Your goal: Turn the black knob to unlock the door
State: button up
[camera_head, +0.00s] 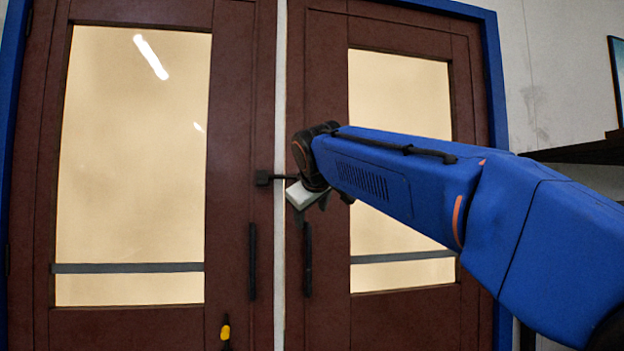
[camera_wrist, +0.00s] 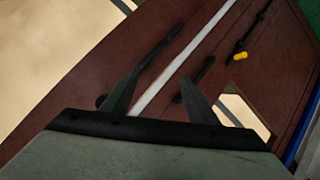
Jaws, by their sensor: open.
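The black knob (camera_head: 263,178) is a small dark block on the left brown door leaf (camera_head: 230,60), beside the seam, with a short bar reaching right across the seam. My gripper (camera_head: 311,214) hangs just right of and slightly below it in the head view, partly hidden by my wrist. In the wrist view my gripper (camera_wrist: 161,77) is open, with nothing visible between its two dark fingers. I cannot tell whether the gripper touches the door. Both leaves look closed.
Two black vertical handles, left (camera_head: 252,262) and right (camera_head: 307,258), flank the seam below the knob. A yellow-and-black item (camera_head: 225,332) is low on the left leaf. A blue frame (camera_head: 492,60) surrounds the doors. A dark shelf (camera_head: 585,150) is on the right wall.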

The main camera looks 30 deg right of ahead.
jog(key=w+d+r+t+h, duration=0.15)
jog(key=w+r, duration=0.25)
jog(key=r, duration=0.4)
jog(key=w+d+r+h, duration=0.1)
jog(key=w+d+r, duration=0.25)
jog(key=r, duration=0.35)
jog(key=shift+n, duration=0.3)
jog(key=x, duration=1.1)
jog(key=a+r+x, duration=0.1)
jog(key=x, duration=0.5)
jog(key=shift+w, duration=0.4)
grip_shut()
